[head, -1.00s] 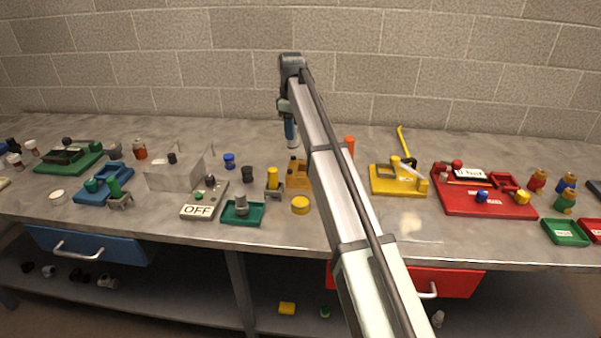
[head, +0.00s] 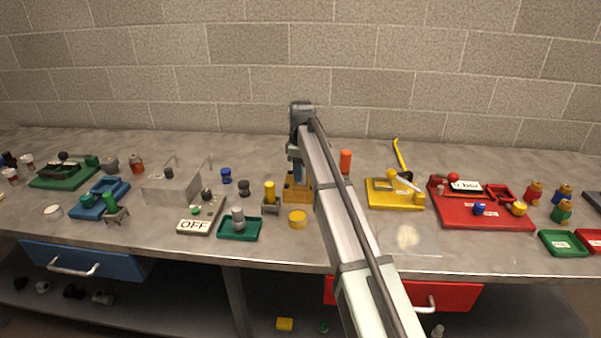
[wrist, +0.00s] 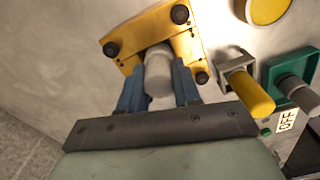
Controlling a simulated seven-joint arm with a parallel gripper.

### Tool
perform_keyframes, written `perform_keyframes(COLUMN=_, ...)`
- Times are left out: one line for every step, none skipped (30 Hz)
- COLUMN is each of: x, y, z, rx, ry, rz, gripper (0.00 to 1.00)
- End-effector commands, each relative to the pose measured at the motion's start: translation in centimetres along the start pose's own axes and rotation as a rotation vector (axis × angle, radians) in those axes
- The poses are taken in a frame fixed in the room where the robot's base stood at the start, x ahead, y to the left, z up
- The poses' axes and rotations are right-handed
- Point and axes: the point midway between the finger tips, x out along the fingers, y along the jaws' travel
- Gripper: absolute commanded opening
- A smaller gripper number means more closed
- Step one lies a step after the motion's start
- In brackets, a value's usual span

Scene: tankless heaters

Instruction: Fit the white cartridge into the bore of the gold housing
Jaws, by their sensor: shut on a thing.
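The gold housing (head: 291,194) stands on the bench beside my arm in the head view, and its dark-bolted plate (wrist: 140,27) is at the top of the wrist view. My gripper (wrist: 160,72) has blue fingers shut on the white cartridge (wrist: 158,77). The cartridge's far end meets the housing in the wrist view, between its two arms. The bore is hidden, and I cannot tell whether the cartridge's end is inside it. In the head view my gripper (head: 297,178) is low over the housing, and the cartridge cannot be made out.
A grey holder with a yellow cylinder (head: 270,192) stands close left of the housing. A yellow round cap (head: 298,219) lies in front. A green tray (head: 257,229) with a grey part is front left.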

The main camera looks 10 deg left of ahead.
Motion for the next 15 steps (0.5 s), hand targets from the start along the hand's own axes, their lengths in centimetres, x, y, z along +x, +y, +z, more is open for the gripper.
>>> perform_keyframes(x=0.43, y=-0.04, z=0.03, rx=0.000, ry=0.000, rz=-0.001, gripper=0.01)
perform_keyframes(x=0.51, y=-0.03, z=0.02, rx=0.000, ry=0.000, rz=0.000, gripper=0.01)
perform_keyframes(x=0.52, y=-0.02, z=0.01, rx=0.000, ry=0.000, rz=0.000, gripper=0.01)
perform_keyframes(x=0.50, y=0.00, z=0.00, rx=0.000, ry=0.000, rz=0.000, gripper=0.01)
perform_keyframes(x=0.48, y=0.00, z=0.00, rx=0.000, ry=0.000, rz=0.000, gripper=0.01)
perform_keyframes(x=0.47, y=0.00, z=0.00, rx=0.000, ry=0.000, rz=0.000, gripper=0.01)
perform_keyframes(x=0.47, y=0.00, z=0.00, rx=0.000, ry=0.000, rz=0.000, gripper=0.01)
perform_keyframes(x=0.46, y=0.00, z=0.00, rx=0.000, ry=0.000, rz=0.000, gripper=0.01)
perform_keyframes(x=0.48, y=0.00, z=0.00, rx=0.000, ry=0.000, rz=0.000, gripper=0.01)
perform_keyframes(x=0.53, y=0.00, z=0.00, rx=0.000, ry=0.000, rz=0.000, gripper=0.01)
perform_keyframes(x=0.59, y=-0.01, z=0.00, rx=0.000, ry=0.000, rz=0.000, gripper=0.01)
perform_keyframes(x=0.69, y=-0.01, z=0.01, rx=0.000, ry=0.000, rz=0.000, gripper=0.01)
perform_keyframes(x=0.76, y=-0.01, z=0.01, rx=0.000, ry=0.000, rz=0.000, gripper=0.01)
perform_keyframes(x=0.75, y=-0.01, z=0.00, rx=0.000, ry=0.000, rz=0.000, gripper=0.34)
perform_keyframes(x=0.73, y=-0.01, z=0.00, rx=0.000, ry=0.000, rz=0.000, gripper=0.38)
